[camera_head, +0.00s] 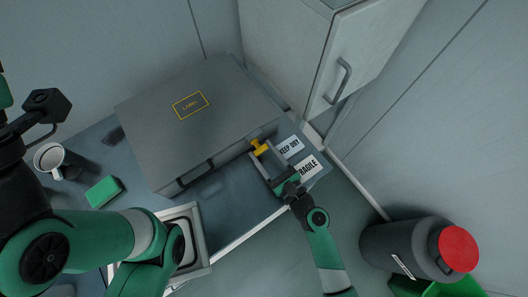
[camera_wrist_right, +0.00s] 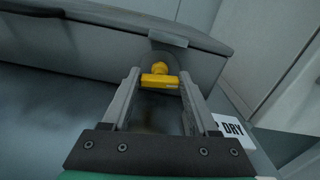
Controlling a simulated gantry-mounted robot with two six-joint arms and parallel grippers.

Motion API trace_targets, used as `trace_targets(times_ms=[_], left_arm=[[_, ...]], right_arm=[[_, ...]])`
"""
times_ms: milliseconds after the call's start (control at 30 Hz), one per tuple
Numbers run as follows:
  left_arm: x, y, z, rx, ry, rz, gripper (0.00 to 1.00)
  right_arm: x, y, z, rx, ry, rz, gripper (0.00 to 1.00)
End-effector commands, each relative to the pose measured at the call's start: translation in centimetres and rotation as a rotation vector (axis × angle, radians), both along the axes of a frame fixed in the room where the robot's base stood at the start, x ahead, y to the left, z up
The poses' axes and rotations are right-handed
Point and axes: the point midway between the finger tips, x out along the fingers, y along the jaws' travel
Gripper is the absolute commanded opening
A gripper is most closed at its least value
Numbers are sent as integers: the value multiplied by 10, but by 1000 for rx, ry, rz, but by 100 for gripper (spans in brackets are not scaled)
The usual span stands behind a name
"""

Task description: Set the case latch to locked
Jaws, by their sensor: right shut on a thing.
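The grey case (camera_head: 190,110) lies closed on the counter, with a yellow-framed label on its lid and a dark handle on its front. Its yellow latch (camera_head: 259,147) sits on the front face near the right end. My right gripper (camera_head: 262,158) reaches it from the front and is shut on the latch. In the right wrist view the latch (camera_wrist_right: 159,80) shows as a crossbar with a round knob behind it, between the fingertips (camera_wrist_right: 160,84). My left arm fills the lower left; its gripper is not clearly visible.
A white mug (camera_head: 50,157) and a green sponge (camera_head: 103,192) are on the counter at left. Paper labels (camera_head: 308,167) lie right of the case. A cabinet (camera_head: 335,60) stands behind right; a red-lidded container (camera_head: 405,246) stands lower right.

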Motion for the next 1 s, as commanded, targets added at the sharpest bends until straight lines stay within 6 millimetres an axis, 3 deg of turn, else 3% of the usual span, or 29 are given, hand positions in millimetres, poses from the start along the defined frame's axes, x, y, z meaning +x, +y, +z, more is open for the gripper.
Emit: trace_targets(times_ms=[533, 1000], left_arm=[[0, 0, -18, 0, 0, 0, 96], [0, 0, -21, 0, 0, 0, 96]], right_arm=[[-1, 2, -1, -318, -210, 0, 4], [-1, 2, 0, -400, -265, 0, 4]])
